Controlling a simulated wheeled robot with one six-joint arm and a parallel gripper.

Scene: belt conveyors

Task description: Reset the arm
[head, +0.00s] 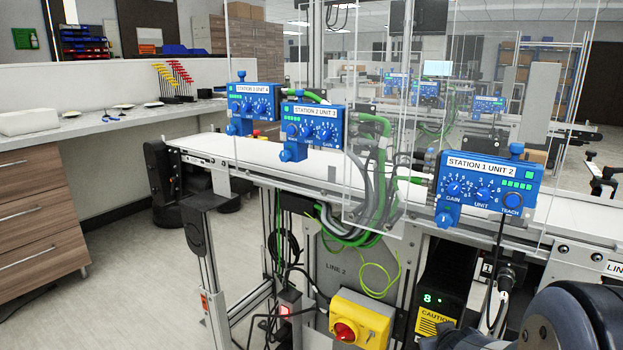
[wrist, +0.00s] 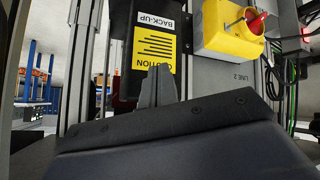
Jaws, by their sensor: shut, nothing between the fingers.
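In the wrist view my gripper (wrist: 158,84) shows as grey fingers pressed together, pointing up the picture, with nothing held. Behind it stands a black unit with a yellow caution label (wrist: 153,50), which appears upside down. I cannot tell the distance between fingertips and label. In the head view a dark part of my arm fills the lower right corner, and the gripper does not show there.
A yellow box with a red knob (head: 360,320) sits low on the conveyor frame. Green cables (head: 375,170) and black cables hang nearby. Open floor (head: 130,270) lies to the left.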

